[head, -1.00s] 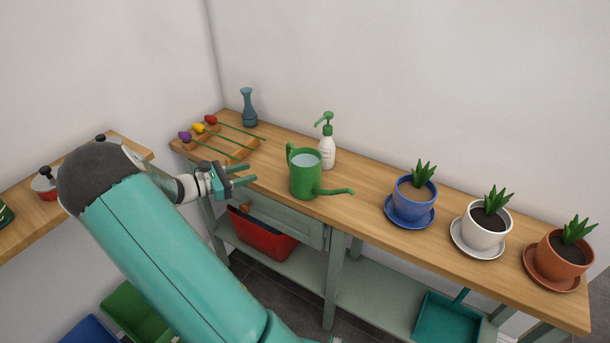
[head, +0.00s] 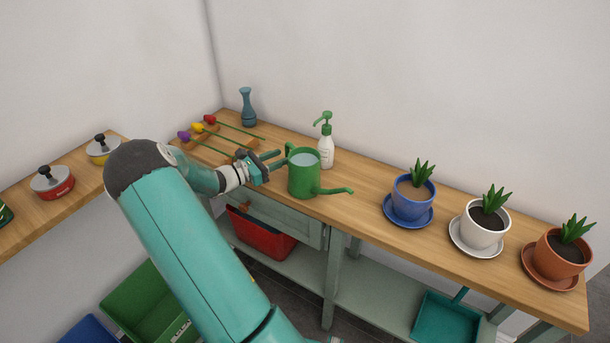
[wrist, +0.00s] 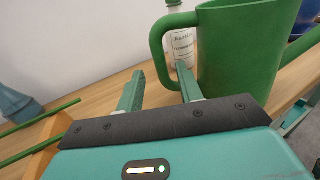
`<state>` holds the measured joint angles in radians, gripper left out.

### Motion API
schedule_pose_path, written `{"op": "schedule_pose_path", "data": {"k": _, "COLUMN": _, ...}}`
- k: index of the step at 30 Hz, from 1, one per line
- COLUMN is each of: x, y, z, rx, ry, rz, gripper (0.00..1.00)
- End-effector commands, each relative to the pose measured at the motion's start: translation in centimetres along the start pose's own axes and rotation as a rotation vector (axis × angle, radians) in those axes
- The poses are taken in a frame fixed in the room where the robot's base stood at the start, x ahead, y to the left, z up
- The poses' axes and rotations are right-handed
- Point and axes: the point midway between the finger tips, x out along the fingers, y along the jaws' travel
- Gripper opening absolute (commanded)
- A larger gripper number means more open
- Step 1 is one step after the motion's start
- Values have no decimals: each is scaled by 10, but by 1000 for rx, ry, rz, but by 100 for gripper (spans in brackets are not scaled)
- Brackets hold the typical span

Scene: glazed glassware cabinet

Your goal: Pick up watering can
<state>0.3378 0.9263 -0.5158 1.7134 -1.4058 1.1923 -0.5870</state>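The green watering can (head: 305,176) stands upright on the wooden bench, its spout pointing right and its handle on the left. In the wrist view the can (wrist: 245,50) fills the upper right, with its looped handle (wrist: 162,45) just ahead of my fingers. My gripper (head: 278,160) is at the can's left side, by the handle. In the wrist view my gripper (wrist: 158,82) has its two fingers spread apart with nothing between them. The right finger is close to the handle; I cannot tell whether they touch.
A white spray bottle (head: 326,145) with a green pump stands behind the can. A blue vase (head: 248,108) and a wooden rack (head: 205,150) with flowers are to the left. Potted plants in blue (head: 410,204), white (head: 480,230) and terracotta (head: 555,260) pots stand to the right.

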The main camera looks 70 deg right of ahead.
Motion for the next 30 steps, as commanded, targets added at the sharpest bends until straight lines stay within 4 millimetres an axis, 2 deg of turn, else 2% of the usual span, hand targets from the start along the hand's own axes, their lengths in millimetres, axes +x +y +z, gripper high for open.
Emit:
{"op": "schedule_pose_path", "data": {"k": 1, "x": 10, "y": -2, "z": 1, "rx": 0, "ry": 0, "rz": -4, "gripper": 36}}
{"op": "schedule_pose_path", "data": {"k": 6, "x": 34, "y": -3, "z": 2, "rx": 0, "ry": 0, "rz": -3, "gripper": 36}}
{"op": "schedule_pose_path", "data": {"k": 14, "x": 39, "y": -3, "z": 2, "rx": 0, "ry": 0, "rz": -1, "gripper": 36}}
{"op": "schedule_pose_path", "data": {"k": 20, "x": 38, "y": -3, "z": 2, "rx": 0, "ry": 0, "rz": -1, "gripper": 0}}
{"op": "schedule_pose_path", "data": {"k": 30, "x": 38, "y": -3, "z": 2, "rx": 0, "ry": 0, "rz": -1, "gripper": 0}}
